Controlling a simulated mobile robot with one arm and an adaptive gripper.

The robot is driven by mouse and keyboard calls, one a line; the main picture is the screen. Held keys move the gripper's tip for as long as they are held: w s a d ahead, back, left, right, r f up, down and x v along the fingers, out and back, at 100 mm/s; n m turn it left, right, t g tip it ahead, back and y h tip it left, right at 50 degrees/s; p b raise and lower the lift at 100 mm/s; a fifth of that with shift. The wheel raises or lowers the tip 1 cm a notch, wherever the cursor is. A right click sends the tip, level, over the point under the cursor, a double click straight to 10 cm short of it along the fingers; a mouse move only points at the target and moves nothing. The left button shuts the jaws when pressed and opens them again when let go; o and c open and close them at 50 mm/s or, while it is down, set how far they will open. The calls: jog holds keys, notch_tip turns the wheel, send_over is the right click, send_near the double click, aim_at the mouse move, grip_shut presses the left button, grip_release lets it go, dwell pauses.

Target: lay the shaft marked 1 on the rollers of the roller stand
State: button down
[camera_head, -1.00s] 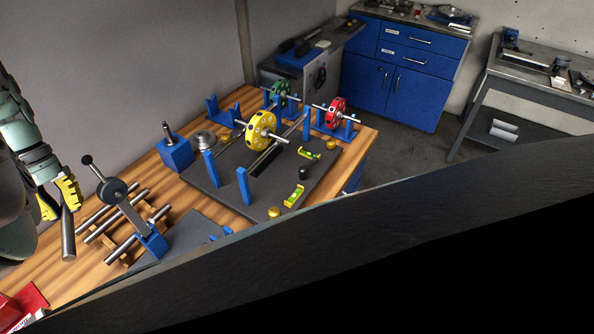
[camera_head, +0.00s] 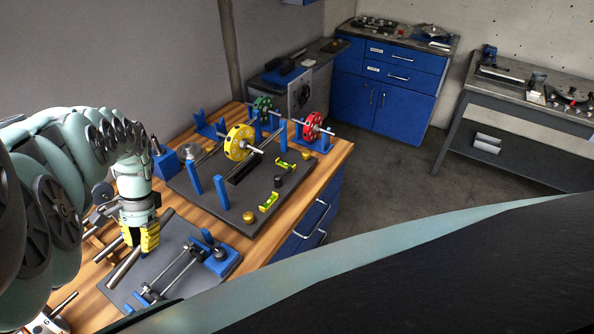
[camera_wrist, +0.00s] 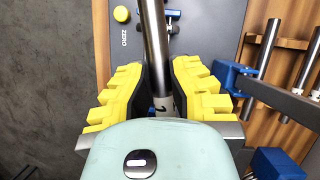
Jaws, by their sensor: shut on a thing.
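My gripper (camera_head: 143,246) is shut on a bare steel shaft (camera_head: 122,272), held tilted above the grey plate (camera_head: 215,289) at the table's front. In the wrist view the shaft (camera_wrist: 153,35) runs up between the yellow fingers (camera_wrist: 160,72); a dark mark on a white band near the grip is only partly visible. The plate carries blue blocks (camera_head: 217,260) and dark rods (camera_head: 175,273); this looks like the roller stand, though I cannot make out its rollers. The shaft appears apart from it.
Other shafts (camera_wrist: 264,46) lie on a wooden rack to the left, partly hidden by my arm. Behind, a larger base plate holds blue posts (camera_head: 221,191) and a yellow rotor (camera_head: 239,142). A blue block (camera_head: 165,164) stands behind my wrist.

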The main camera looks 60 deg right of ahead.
jog(key=f+b, duration=0.2)
jog(key=f, duration=0.1)
jog(key=s+d+f+m+b, duration=0.1)
jog(key=f+b, duration=0.2)
jog(key=f, duration=0.1)
jog(key=d+f+m+t+b, duration=0.1)
jog(key=f+b, duration=0.1)
jog(key=f, duration=0.1)
jog(key=shift+s+f+b, duration=0.2)
jog(key=shift+s+b, duration=0.1)
jog(key=shift+s, duration=0.05)
jog(key=shift+a+b, duration=0.1)
jog(key=shift+b, duration=0.25)
dwell(0.6)
jog(key=shift+f+b, duration=0.75)
jog(key=shift+f, duration=0.05)
dwell(0.6)
jog(key=c, duration=0.9)
grip_release()
jog(key=shift+c, duration=1.1)
